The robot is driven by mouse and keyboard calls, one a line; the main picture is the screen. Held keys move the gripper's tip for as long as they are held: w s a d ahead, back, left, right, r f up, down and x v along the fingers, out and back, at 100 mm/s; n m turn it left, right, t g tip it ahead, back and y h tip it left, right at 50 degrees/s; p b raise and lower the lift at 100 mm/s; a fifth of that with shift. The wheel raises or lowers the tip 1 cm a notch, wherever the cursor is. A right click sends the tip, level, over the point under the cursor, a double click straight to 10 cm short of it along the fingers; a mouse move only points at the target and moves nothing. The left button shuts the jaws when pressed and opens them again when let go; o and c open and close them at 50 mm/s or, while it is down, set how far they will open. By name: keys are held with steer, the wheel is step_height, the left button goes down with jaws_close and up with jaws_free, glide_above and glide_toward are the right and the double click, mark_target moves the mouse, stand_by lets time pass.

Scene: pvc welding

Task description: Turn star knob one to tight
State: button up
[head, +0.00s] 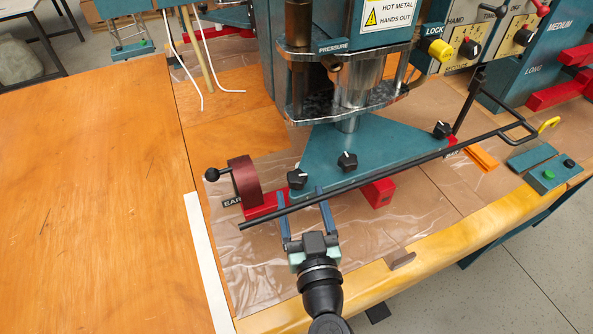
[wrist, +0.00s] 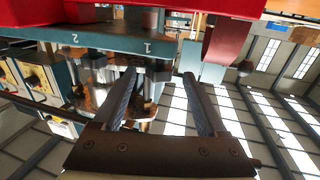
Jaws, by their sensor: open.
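Three black star knobs stand on the teal triangular plate (head: 335,150). The leftmost knob (head: 297,179) is closest to my gripper (head: 302,202). In the wrist view the plate edge (wrist: 105,42) bears the numbers 1 and 2, and a dark knob (wrist: 160,74) by the 1 shows between my fingertips (wrist: 158,78). I take it as star knob one. My gripper is open, its fingers spread toward this knob; whether they touch it cannot be told. The knob's pointer setting is not readable.
A long black bar (head: 400,165) crosses over my fingers in the head view. A dark red curved block (head: 244,180) with a black ball handle stands left of the knob. A red block (head: 378,192) is on the right. The wooden table (head: 90,170) at left is clear.

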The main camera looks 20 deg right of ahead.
mark_target(299, 189)
steer(key=shift+w+d+p, duration=0.25)
steer(key=shift+w+p, duration=0.05)
steer(key=shift+w, duration=0.95)
steer(key=shift+w+d+p, duration=0.25)
steer(key=shift+w, duration=1)
jaws_close()
